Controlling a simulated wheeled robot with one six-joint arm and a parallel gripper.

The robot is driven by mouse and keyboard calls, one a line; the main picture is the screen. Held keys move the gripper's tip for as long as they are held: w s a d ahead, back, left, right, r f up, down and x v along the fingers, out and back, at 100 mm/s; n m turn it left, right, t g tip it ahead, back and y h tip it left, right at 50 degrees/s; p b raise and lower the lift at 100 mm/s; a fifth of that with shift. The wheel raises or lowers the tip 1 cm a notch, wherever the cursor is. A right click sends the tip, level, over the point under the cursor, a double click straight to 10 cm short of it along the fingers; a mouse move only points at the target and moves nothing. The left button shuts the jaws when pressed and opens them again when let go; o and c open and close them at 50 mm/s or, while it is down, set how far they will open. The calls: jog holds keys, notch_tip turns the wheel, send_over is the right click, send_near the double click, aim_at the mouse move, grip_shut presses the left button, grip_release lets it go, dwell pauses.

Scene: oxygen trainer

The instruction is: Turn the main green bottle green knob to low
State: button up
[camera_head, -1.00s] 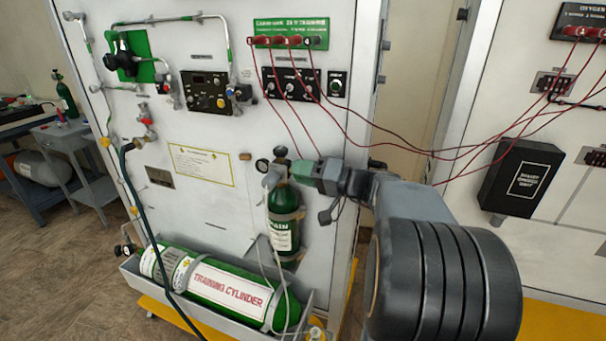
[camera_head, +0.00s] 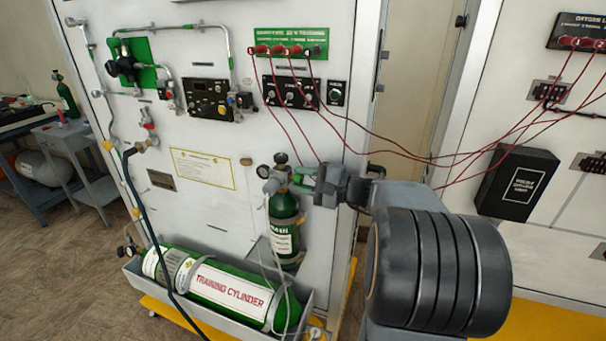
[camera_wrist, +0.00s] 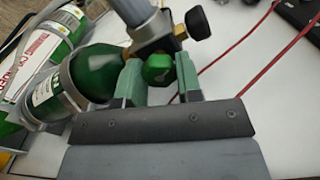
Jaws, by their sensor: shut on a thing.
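The small upright green bottle (camera_head: 284,212) is strapped to the white panel. Its metal valve head with a gauge is on top. In the wrist view the green bottle (camera_wrist: 98,73) is left of the fingers. My gripper (camera_head: 305,181) reaches the valve from the right. In the wrist view my gripper (camera_wrist: 159,78) has its two green fingers either side of the green knob (camera_wrist: 158,68) and is shut on it. The knob is hidden by the fingers in the head view. The knob's setting cannot be read.
A green training cylinder (camera_head: 221,289) lies in a tray below the bottle. A black knob (camera_wrist: 197,25) sits beside the valve. Red cables (camera_head: 405,152) hang from the panel and pass behind my gripper. A thin grey hose runs down left of the bottle.

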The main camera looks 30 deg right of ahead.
jog(key=shift+m+p, duration=0.95)
jog(key=shift+m, duration=0.65)
jog(key=o, duration=0.9)
jog(key=shift+o, duration=0.2)
jog(key=v, duration=1.4)
jog(key=shift+b, duration=0.35)
